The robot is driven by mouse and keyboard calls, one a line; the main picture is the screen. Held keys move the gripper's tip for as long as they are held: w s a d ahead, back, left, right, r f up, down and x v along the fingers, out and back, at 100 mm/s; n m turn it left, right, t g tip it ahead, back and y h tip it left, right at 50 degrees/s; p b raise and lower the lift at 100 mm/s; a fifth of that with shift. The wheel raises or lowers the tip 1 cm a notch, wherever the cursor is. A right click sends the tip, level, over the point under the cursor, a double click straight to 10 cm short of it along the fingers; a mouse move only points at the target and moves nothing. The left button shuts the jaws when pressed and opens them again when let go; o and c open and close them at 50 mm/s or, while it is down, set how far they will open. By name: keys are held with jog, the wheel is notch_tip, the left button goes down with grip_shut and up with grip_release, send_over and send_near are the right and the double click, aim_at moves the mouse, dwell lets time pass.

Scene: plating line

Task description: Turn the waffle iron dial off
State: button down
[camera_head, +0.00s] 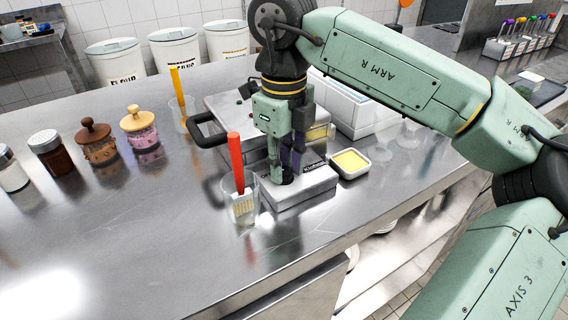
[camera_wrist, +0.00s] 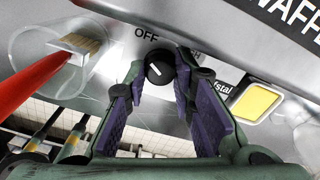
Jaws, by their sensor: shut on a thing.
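The waffle iron (camera_head: 306,190) stands on the steel counter, its silver front panel (camera_wrist: 212,32) filling the top of the wrist view. A round black dial (camera_wrist: 160,68) with a white pointer mark sits on that panel, below and slightly right of the printed word OFF. The pointer mark shows on the dial's left part, not clearly in line with OFF. My gripper (camera_head: 285,170) reaches down to the front of the iron. In the wrist view its purple-padded fingers (camera_wrist: 160,78) are shut on the dial, one on each side. The dial is mostly hidden in the head view.
A glass (camera_head: 246,213) holding a red-handled brush (camera_head: 236,165) stands close left of my gripper. A square dish of yellow contents (camera_head: 350,163) is close right. Jars (camera_head: 98,143) stand on the left; bins (camera_head: 118,62) stand behind. The front left counter is clear.

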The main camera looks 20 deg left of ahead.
aim_at(284, 170)
dwell(0.4)
jog(key=c, duration=1.3)
grip_release()
jog(key=shift+c, duration=0.2)
notch_tip(284, 170, up, 12)
